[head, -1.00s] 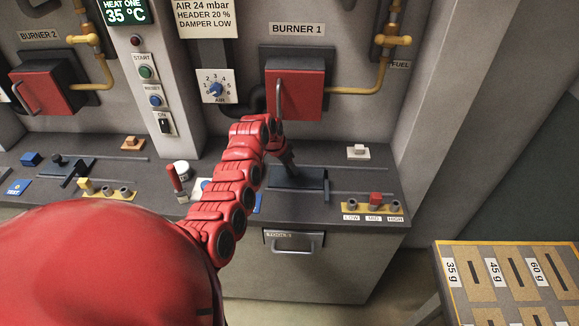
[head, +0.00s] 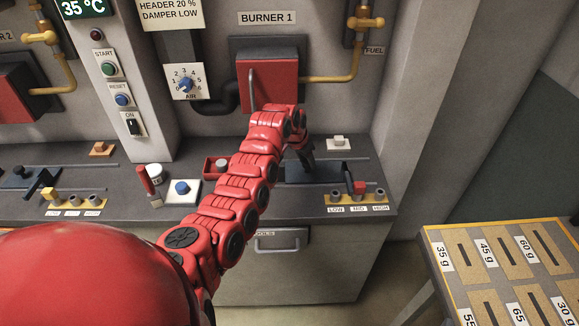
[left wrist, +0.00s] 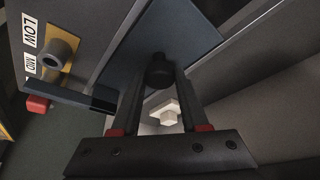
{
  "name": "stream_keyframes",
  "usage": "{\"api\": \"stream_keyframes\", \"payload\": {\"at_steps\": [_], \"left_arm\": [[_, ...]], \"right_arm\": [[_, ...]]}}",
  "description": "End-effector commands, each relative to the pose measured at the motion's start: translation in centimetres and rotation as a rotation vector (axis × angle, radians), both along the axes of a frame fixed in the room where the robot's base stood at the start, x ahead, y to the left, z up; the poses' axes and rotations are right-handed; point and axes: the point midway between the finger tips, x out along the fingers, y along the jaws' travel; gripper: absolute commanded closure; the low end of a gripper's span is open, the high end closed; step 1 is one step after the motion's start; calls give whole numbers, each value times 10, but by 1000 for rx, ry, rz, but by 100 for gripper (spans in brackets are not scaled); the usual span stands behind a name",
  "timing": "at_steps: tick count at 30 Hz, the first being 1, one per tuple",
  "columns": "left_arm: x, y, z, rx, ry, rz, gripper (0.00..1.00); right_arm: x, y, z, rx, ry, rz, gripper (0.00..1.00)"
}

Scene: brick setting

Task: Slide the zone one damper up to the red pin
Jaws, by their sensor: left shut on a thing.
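The zone one damper is a dark blue sliding plate (head: 318,173) on the counter below Burner 1; it also shows in the left wrist view (left wrist: 192,38). My left gripper (head: 305,152) is shut on its black knob (left wrist: 160,70), between the fingertips in the left wrist view. The red pin (head: 360,187) stands in the MID hole of the yellow LOW-MID-HIGH strip (head: 335,197); it shows at left in the wrist view (left wrist: 37,104). The damper's dark pointer (left wrist: 85,93) reaches beside the pin; whether they touch, I cannot tell. My right gripper is out of view.
A white block (head: 339,143) sits behind the slot. Left of my arm are a red tray (head: 215,168), a blue button (head: 182,188) and a red-handled tool (head: 150,180). The Burner 1 door (head: 270,86) rises behind. A weight board (head: 437,240) stands lower right.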

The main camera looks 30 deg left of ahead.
Motion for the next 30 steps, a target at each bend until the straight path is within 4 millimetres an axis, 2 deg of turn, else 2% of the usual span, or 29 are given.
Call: {"api": "stream_keyframes", "payload": {"at_steps": [10, 11, 15, 25, 30], "left_arm": [[2, -3, 0, -3, 0, 2, 100], [2, -3, 0, -3, 0, 2, 51], [2, -3, 0, -2, 0, 1, 27], [1, -2, 1, -1, -1, 2, 27], [-2, -2, 10, -1, -3, 1, 27]], "right_arm": [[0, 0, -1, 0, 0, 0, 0], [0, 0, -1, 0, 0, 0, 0], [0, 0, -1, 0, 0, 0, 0], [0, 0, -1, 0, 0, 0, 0], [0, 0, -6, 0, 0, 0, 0]]}}
